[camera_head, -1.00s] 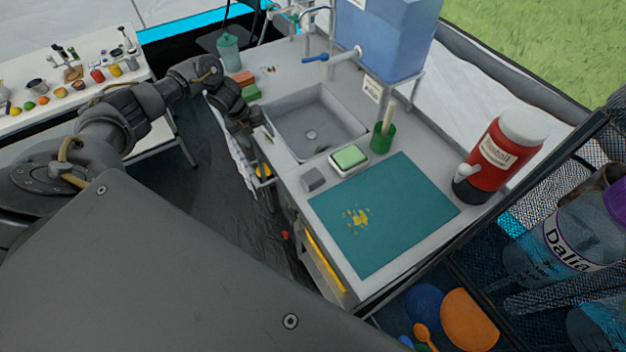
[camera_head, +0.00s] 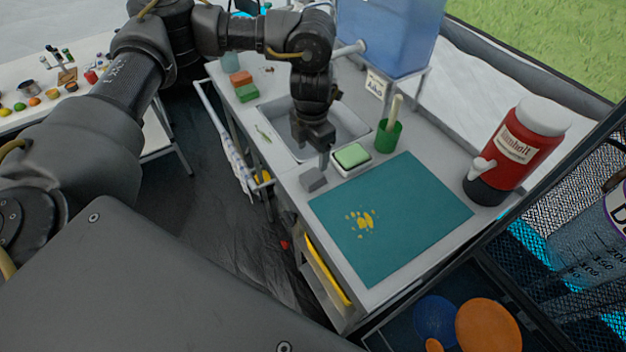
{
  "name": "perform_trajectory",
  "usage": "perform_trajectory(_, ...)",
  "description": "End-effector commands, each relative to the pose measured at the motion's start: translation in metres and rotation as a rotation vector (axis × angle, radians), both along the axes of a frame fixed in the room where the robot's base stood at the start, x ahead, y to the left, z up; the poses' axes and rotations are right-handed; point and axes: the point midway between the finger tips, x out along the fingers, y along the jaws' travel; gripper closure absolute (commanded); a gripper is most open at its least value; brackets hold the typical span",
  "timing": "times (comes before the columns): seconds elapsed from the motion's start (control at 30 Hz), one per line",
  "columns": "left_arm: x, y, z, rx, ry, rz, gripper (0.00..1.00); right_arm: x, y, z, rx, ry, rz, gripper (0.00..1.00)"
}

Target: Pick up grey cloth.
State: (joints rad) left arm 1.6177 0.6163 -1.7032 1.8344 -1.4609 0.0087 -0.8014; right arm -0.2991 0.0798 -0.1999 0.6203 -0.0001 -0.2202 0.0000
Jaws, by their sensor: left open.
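The grey cloth (camera_head: 313,180) is a small folded grey block on the white counter, at the near left corner of the sink and left of the green sponge. My left gripper (camera_head: 323,160) points down over the near edge of the sink, just above and behind the cloth. It is open and holds nothing that I can see. Whether its fingertips touch the cloth is hard to tell. My right gripper is not in view.
A green sponge in a white dish (camera_head: 352,157) and a green cup (camera_head: 387,136) with a brush stand right of the gripper. A teal mat (camera_head: 400,220) with yellow crumbs lies in front. A red dispenser (camera_head: 510,150) stands at the right. The sink (camera_head: 350,125) is behind.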

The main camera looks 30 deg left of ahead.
Motion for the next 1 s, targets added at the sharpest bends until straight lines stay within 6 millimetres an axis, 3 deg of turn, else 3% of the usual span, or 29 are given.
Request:
perform_trajectory(0.3, 0.000, 0.000, -0.046, -0.002, 0.003, 0.002, 0.29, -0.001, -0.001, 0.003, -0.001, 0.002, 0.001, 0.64)
perform_trajectory(0.57, 0.001, 0.000, -0.054, -0.002, 0.001, 0.003, 0.29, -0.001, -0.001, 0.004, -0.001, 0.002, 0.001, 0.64)
perform_trajectory(1.0, 0.005, -0.002, -0.103, -0.003, 0.001, 0.003, 0.29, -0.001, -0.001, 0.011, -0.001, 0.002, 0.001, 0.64)
